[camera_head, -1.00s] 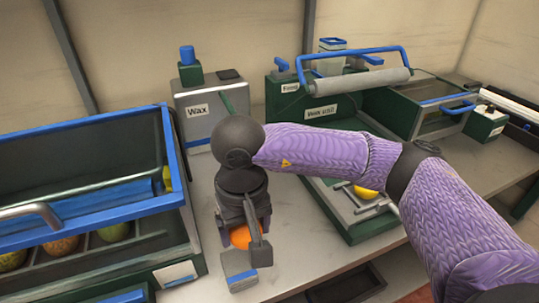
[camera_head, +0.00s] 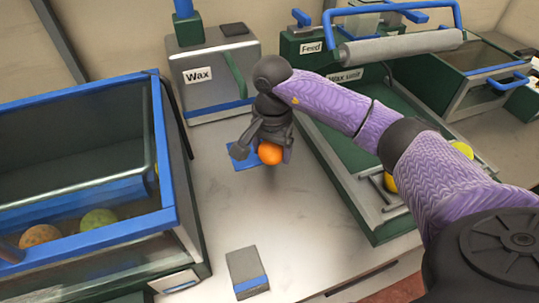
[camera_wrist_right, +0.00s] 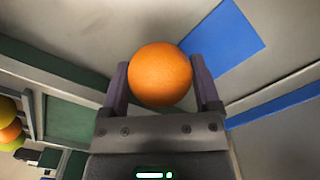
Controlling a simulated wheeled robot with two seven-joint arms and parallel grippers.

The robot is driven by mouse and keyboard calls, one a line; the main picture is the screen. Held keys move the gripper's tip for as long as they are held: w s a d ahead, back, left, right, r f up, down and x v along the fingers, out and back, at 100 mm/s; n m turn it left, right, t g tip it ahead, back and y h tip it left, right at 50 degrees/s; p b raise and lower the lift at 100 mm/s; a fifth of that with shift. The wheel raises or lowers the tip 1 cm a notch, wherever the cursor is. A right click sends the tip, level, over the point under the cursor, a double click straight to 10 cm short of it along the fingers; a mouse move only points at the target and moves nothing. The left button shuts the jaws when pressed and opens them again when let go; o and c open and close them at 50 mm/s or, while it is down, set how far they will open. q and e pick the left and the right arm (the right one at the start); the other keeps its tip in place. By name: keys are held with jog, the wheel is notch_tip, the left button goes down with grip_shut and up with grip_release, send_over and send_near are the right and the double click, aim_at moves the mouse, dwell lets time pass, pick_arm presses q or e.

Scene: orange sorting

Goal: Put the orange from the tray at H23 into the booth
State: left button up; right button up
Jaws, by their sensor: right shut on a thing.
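A bright orange (camera_head: 270,153) is held between the fingers of my right gripper (camera_head: 264,146), above the table in front of the Wax machine. In the right wrist view the orange (camera_wrist_right: 160,74) sits between the two fingertips of the gripper (camera_wrist_right: 163,88). A blue flat pad (camera_head: 243,158) lies on the table behind and left of the orange. A blue-rimmed case (camera_head: 85,242) with clear panels stands at the left with several round fruits inside. No H23 mark is readable, and I cannot tell which unit is the booth. My left gripper is out of view.
The Wax machine (camera_head: 215,78) stands at the back. A green tray unit (camera_head: 345,150) with yellow fruit (camera_head: 390,182) lies right, partly behind my arm. A small grey and blue block (camera_head: 247,272) sits at the front. The table between is clear.

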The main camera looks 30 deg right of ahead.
aim_at(271, 171)
notch_tip(271, 171, down, 4)
jog(key=shift+f+b, duration=0.1)
jog(key=shift+b, duration=0.45)
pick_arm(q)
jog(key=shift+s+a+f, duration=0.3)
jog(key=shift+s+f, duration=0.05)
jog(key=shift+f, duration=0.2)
pick_arm(e)
jog(key=shift+r, duration=0.2)
jog(key=shift+f, duration=0.15)
jog(key=o, duration=1.1)
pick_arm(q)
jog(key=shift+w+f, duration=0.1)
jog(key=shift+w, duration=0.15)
